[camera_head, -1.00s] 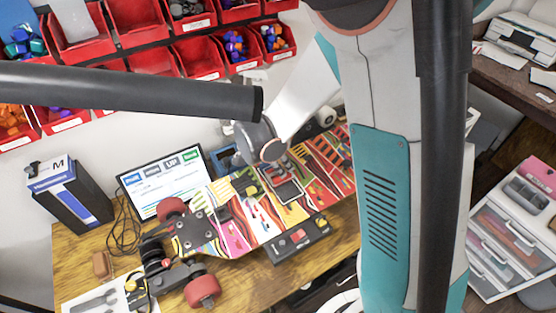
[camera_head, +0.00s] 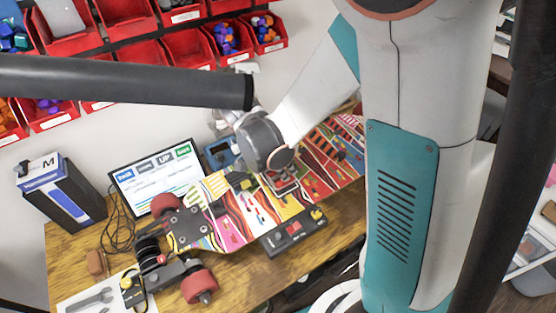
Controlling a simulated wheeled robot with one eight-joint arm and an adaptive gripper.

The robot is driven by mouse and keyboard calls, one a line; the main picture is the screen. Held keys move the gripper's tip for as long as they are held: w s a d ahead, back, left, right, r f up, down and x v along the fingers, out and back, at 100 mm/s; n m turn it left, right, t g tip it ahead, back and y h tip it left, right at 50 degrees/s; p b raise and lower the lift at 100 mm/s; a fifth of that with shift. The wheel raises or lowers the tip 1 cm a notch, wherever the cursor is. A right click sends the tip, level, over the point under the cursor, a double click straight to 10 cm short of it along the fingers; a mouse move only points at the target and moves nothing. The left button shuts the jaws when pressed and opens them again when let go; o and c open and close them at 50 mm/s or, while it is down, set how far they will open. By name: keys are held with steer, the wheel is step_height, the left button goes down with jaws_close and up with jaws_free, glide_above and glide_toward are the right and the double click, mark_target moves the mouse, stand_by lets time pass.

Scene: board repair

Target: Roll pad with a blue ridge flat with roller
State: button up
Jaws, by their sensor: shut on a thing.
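A skateboard deck (camera_head: 225,232) with a colourful striped print lies upside down on the wooden bench. My gripper (camera_head: 270,172) is over the middle of the deck, beside a framed recess (camera_head: 284,185). Its jaws are mostly hidden behind my dark round wrist. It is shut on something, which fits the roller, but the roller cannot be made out. The pad and its blue ridge cannot be picked out. Whether the held thing touches the deck cannot be told.
A black box with red buttons (camera_head: 295,235) sits at the deck's front edge. A monitor (camera_head: 155,178) and a blue-and-black box (camera_head: 62,195) stand behind and to the left. Red wheels (camera_head: 198,286) flank the deck's near end. Red bins hang on the wall.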

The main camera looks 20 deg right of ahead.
steer(key=shift+s+d, duration=0.15)
steer(key=shift+s, duration=0.75)
steer(key=shift+w+a+b, duration=0.15)
steer(key=shift+w, duration=0.7)
steer(key=shift+w+a+b, duration=0.15)
steer(key=shift+w, duration=0.65)
steer(key=shift+w+a+f+b, duration=0.1)
steer(key=shift+w+a+b, duration=0.1)
steer(key=shift+w, duration=0.55)
steer(key=shift+w+a+b, duration=0.1)
steer(key=shift+w+b, duration=0.05)
steer(key=shift+w, duration=0.6)
steer(key=shift+s+d, duration=0.15)
steer(key=shift+s, duration=0.6)
steer(key=shift+s+d, duration=0.15)
steer(key=shift+s, duration=0.6)
steer(key=shift+s+d+b, duration=0.15)
steer(key=shift+s+d, duration=0.05)
steer(key=shift+s, duration=0.65)
steer(key=shift+s+d+b, duration=0.15)
steer(key=shift+s, duration=0.7)
steer(key=shift+w+a+b, duration=0.15)
steer(key=shift+w+a, duration=0.05)
steer(key=shift+w, duration=0.9)
steer(key=shift+w+a+b, duration=0.1)
steer(key=shift+w+a, duration=0.15)
steer(key=shift+w, duration=0.85)
steer(key=shift+w+a+b, duration=0.15)
steer(key=shift+w+a, duration=0.05)
steer(key=shift+w, duration=0.9)
